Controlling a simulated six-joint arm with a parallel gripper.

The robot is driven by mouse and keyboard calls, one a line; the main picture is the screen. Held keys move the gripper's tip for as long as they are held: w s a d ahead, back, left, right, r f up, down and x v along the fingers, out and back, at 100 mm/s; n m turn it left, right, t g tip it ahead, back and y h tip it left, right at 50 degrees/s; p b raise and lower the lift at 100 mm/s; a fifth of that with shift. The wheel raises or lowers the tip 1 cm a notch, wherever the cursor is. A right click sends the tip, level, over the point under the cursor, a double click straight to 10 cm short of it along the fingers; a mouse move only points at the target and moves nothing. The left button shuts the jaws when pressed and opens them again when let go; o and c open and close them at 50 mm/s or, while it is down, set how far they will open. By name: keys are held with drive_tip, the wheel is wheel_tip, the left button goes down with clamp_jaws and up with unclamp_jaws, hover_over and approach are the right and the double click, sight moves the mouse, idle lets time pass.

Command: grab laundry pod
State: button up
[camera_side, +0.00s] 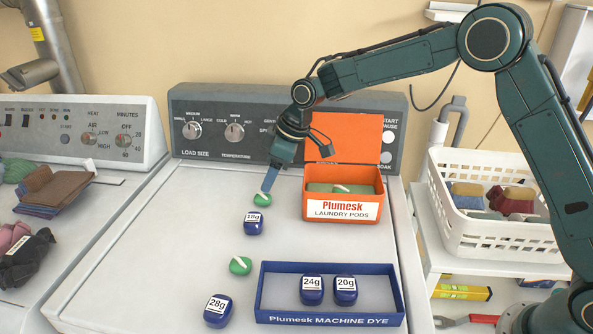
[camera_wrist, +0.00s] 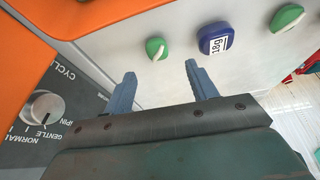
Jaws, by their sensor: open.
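A green laundry pod with a white stripe (camera_side: 262,199) lies on the white washer top, and it also shows in the wrist view (camera_wrist: 156,48). My gripper (camera_side: 268,186) is just above this pod, fingers pointing down. In the wrist view my gripper (camera_wrist: 160,68) is open and empty, and the pod lies just beyond the gap between its fingertips. A second green pod (camera_side: 240,265) lies nearer the front; it also shows in the wrist view (camera_wrist: 287,17). The open orange Plumesk laundry pods box (camera_side: 312,209) holds more green pods.
A blue 18g dye container (camera_side: 253,228) stands close to the nearest pod. A 28g container (camera_side: 217,317) stands at the front left. The blue dye tray (camera_side: 275,313) holds the 24g and 20g containers. The control panel (camera_side: 215,105) rises behind; the washer top's left side is clear.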

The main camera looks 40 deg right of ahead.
sight(262, 195)
drive_tip(key=shift+x, duration=0.8)
drive_tip(key=shift+x, duration=2.6)
drive_tip(key=shift+w+d, duration=0.1)
drive_tip(key=c, duration=1)
